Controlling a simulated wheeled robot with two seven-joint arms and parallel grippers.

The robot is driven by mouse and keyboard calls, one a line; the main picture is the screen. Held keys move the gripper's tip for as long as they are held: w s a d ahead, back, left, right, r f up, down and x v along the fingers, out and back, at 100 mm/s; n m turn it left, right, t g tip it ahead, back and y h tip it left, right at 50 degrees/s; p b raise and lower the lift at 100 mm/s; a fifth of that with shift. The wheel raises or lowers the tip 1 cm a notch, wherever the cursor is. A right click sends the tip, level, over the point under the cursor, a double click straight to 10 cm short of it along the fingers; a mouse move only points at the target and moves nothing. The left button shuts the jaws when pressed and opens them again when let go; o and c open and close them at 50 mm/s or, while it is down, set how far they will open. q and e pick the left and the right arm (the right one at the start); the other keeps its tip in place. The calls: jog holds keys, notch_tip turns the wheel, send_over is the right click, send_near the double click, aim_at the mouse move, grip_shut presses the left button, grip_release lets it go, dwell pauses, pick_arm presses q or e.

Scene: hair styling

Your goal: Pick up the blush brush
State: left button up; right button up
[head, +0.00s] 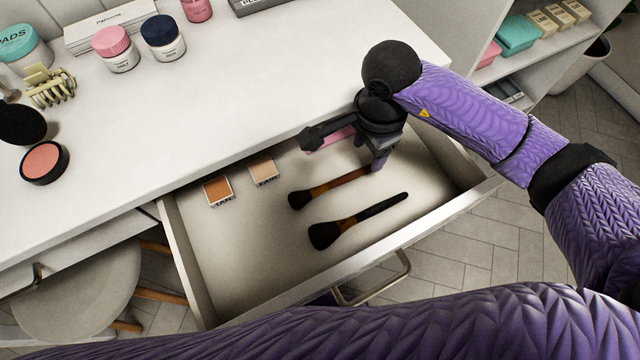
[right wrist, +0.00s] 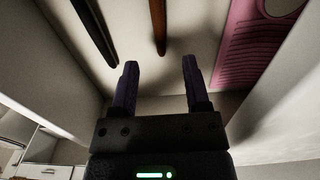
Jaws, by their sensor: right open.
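Two brushes lie in the open drawer. One has a brown handle (head: 338,184) and a dark head; the other has a black handle (head: 378,207) and a larger dark head, nearer me. I cannot tell by label which is the blush brush. My right gripper (head: 380,162) is open, over the drawer by the handle end of the brown brush. In the right wrist view, the fingers (right wrist: 160,66) are apart and empty. The brown handle (right wrist: 158,24) lies ahead, in line with the gap between them, and the black handle (right wrist: 93,30) is to the left. My left gripper is not in view.
The drawer (head: 232,268) also holds a tan pan (head: 217,190), a fair pan (head: 263,169) and a pink slotted item (right wrist: 262,40), partly hidden by my gripper in the head view. The tabletop (head: 260,95) overhangs the drawer's back. Drawer walls stand close around.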

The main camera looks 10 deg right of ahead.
aim_at(364, 169)
notch_tip(364, 169, down, 6)
jog(key=b, duration=0.2)
jog(key=shift+r+b, duration=0.25)
jog(key=shift+b, duration=0.15)
jog(key=shift+f, duration=0.15)
jog(key=shift+d+r, duration=0.1)
jog(key=shift+r, duration=0.1)
jog(key=shift+c, duration=0.3)
jog(key=c, duration=0.5)
grip_shut()
